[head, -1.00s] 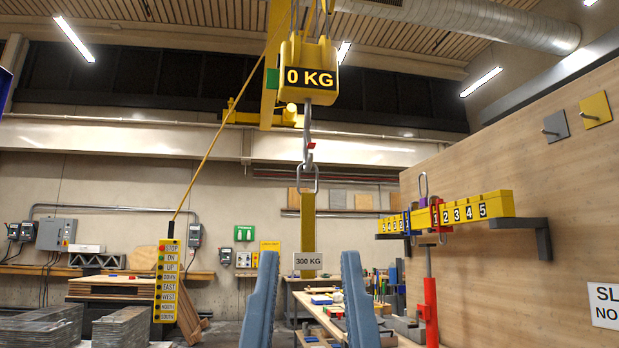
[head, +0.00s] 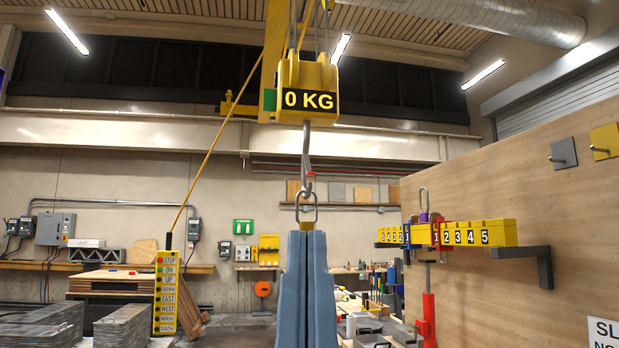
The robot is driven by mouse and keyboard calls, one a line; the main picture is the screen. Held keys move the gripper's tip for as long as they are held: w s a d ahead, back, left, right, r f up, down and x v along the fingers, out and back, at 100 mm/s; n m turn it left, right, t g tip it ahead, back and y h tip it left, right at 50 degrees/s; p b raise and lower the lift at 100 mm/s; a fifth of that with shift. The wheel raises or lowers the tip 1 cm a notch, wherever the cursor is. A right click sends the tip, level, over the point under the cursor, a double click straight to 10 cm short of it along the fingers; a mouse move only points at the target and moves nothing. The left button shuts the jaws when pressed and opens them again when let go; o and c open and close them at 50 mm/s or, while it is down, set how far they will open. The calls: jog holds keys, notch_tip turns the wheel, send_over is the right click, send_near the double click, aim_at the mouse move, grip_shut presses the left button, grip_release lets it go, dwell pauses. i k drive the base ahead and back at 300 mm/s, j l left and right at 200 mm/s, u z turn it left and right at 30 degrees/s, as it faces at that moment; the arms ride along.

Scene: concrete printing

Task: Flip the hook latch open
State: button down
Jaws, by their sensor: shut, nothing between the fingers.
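The crane hook (head: 306,140) hangs below the yellow hook block (head: 307,76), which reads "0 KG". A small red piece, likely the latch (head: 309,184), shows at the hook's lower part. A metal ring (head: 306,208) hangs from the hook, and the yellow top of a load (head: 307,225) shows at it. My gripper (head: 307,233) points up with its two blue-grey fingers together and empty. Its tips appear just below the ring in the picture; the depth gap cannot be told. The fingers hide most of the load. The latch's exact position is too small to tell.
A yellow control pendant (head: 167,292) hangs at left on a cable. A wooden panel (head: 560,270) at right carries a numbered yellow balance beam (head: 478,232) on brackets. A red post (head: 429,318) stands in front of it. A cluttered workbench lies behind my gripper.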

aim_at(308, 174)
jog(key=i+l, duration=0.15)
jog(key=i, duration=0.35)
jog(key=i+l+u, duration=0.15)
jog(key=i, duration=0.35)
jog(key=i+l, duration=0.15)
jog(key=i, duration=0.35)
jog(key=i+l+u, duration=0.15)
jog(key=i, duration=0.3)
jog(key=i+l, duration=0.3)
jog(key=i, duration=0.2)
jog(key=j+u, duration=0.05)
